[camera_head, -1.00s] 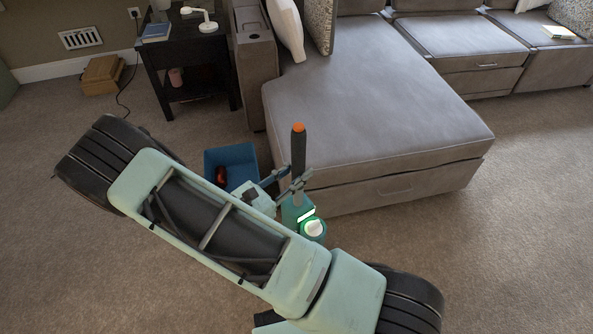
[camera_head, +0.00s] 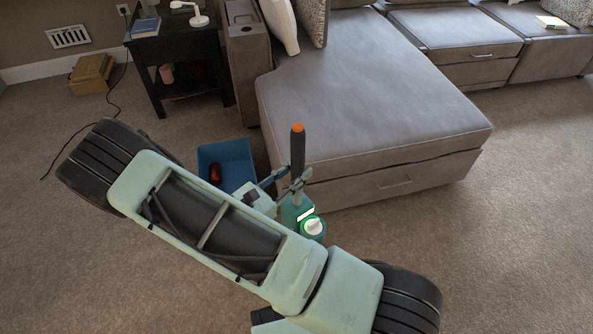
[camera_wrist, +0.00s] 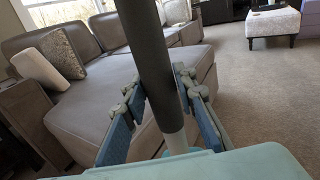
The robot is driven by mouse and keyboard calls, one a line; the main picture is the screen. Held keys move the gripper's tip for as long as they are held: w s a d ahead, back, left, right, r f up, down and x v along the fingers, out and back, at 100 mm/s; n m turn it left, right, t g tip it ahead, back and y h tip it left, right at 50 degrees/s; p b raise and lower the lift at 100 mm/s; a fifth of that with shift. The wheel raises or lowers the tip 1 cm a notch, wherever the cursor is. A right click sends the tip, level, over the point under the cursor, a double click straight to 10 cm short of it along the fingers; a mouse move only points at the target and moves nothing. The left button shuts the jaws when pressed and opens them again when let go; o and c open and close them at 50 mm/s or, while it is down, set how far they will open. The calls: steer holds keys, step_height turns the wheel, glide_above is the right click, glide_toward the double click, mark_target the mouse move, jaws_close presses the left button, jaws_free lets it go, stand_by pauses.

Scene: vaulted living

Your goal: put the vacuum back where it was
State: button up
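The vacuum has a dark upright handle (camera_head: 298,150) with an orange tip, and a teal body (camera_head: 304,215) with a white and green round part at its lower end. My gripper (camera_head: 282,186) is shut on the handle in the head view. In the wrist view the gripper (camera_wrist: 160,98) has a finger on each side of the dark handle (camera_wrist: 150,50), which stands nearly upright. The vacuum is in front of the sofa's near corner in the head view. I cannot tell whether its lower end touches the floor.
A blue bin (camera_head: 239,152) with a dark red object (camera_head: 214,174) stands on the carpet beside the grey sofa (camera_head: 370,90). A black side table (camera_head: 165,50), a cardboard box (camera_head: 91,73) and a cable are at upper left. Open carpet (camera_head: 510,220) lies to the right.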

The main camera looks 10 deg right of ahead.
steer(key=o, duration=0.4)
steer(key=shift+c, duration=0.2)
steer(key=shift+r, duration=0.1)
steer(key=shift+a+r, duration=0.1)
steer(key=shift+a, duration=0.05)
steer(key=p+v, duration=0.1)
steer(key=v, duration=1)
steer(key=shift+s+a, duration=0.3)
